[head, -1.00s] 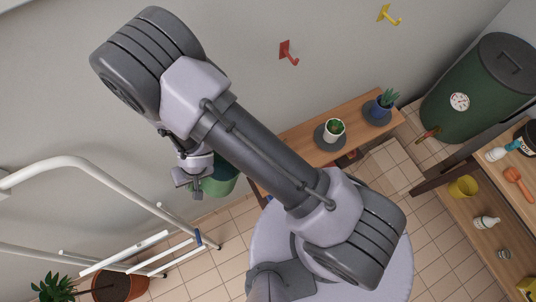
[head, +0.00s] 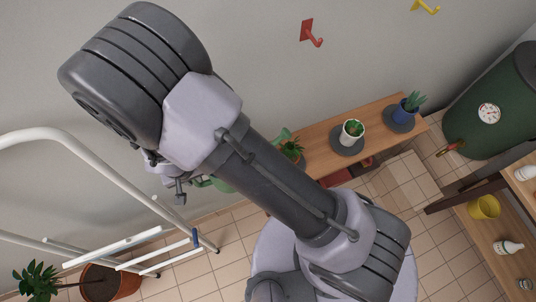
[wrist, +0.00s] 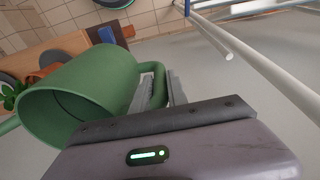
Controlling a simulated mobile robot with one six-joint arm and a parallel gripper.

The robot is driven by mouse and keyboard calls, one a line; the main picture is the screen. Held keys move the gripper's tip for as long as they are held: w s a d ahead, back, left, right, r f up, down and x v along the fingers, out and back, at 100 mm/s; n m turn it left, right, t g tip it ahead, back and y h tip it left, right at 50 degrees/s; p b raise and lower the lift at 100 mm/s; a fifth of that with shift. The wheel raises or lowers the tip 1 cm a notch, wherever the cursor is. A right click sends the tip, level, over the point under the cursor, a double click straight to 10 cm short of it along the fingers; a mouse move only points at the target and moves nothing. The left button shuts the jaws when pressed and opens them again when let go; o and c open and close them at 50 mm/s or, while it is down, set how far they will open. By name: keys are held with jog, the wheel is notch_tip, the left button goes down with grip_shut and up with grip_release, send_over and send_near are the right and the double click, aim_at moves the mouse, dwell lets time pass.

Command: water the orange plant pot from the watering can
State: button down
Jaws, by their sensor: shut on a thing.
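The green watering can (wrist: 85,95) fills the left of the wrist view, its open mouth facing left. My gripper (wrist: 158,88) is shut on its handle. In the head view my gripper (head: 178,188) hangs below the arm, and the arm hides most of the can; a green piece of it (head: 222,185) shows. A small orange pot with a green plant (head: 292,150) stands at the left end of the wooden bench, partly behind the arm; in the wrist view the orange pot (wrist: 46,71) shows just behind the can. Contact between them cannot be told.
The bench (head: 322,137) also holds a white pot (head: 351,134) and a blue pot (head: 404,113) on dark saucers. A white tubular frame (head: 90,148) stands at left, with a large terracotta pot (head: 128,284) below it. A green barrel (head: 490,90) stands at right.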

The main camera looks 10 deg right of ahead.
jog(key=shift+r, duration=0.2)
jog(key=shift+r+p, duration=1.3)
jog(key=shift+r, duration=0.65)
jog(key=shift+f, duration=0.1)
